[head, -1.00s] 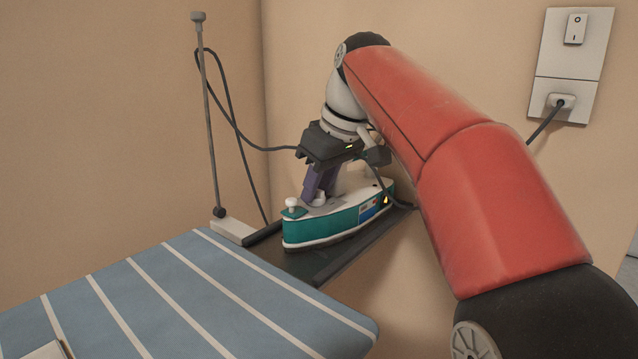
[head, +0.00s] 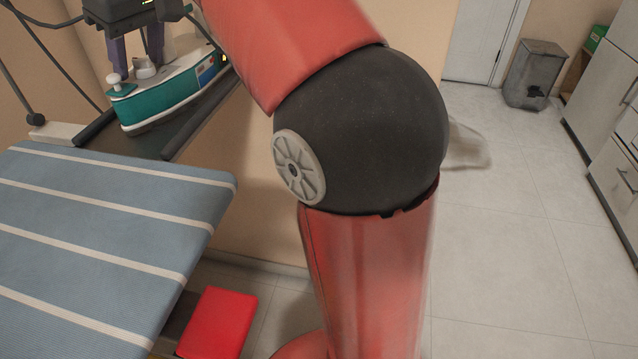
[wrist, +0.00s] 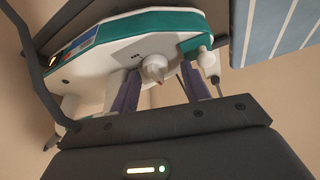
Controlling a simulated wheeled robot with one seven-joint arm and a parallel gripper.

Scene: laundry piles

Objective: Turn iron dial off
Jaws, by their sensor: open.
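The iron (head: 172,92), teal and white, rests on a dark stand (head: 190,128) beside the ironing board. My gripper (head: 137,58) is at the upper left of the head view, over the iron's top, with its purple fingers pointing down. In the wrist view my gripper (wrist: 160,72) is open, with one finger on each side of a white round dial (wrist: 154,68). Whether the fingers touch the dial cannot be told. The dial also shows in the head view (head: 144,69). A second white knob (head: 114,80) sits on the iron's teal nose.
The striped blue ironing board (head: 100,240) fills the lower left. A red box (head: 218,322) lies below its edge. My red and black arm covers the middle. At right are open tiled floor, a pale cloth (head: 467,148), a grey bin (head: 535,75) and cabinets (head: 612,130).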

